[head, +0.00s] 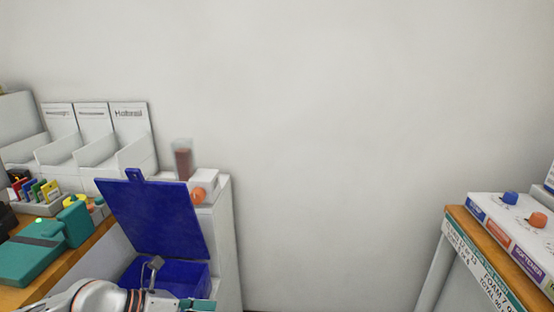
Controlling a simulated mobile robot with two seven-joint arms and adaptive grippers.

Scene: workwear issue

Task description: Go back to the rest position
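My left arm comes in at the bottom left, in front of an open blue box. My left gripper (165,300) is at the bottom edge of the head view, low and partly cut off. Its fingertips cannot be made out, so I cannot tell whether it is open or shut. A small teal piece (198,305) shows beside it; I cannot tell whether they touch. My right gripper is not in view.
The blue box (190,275) has its lid (155,218) raised. Left are a wooden counter (75,262), a teal case (30,258) and white bins (130,150). A labelled table (485,252) stands right. The middle is clear.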

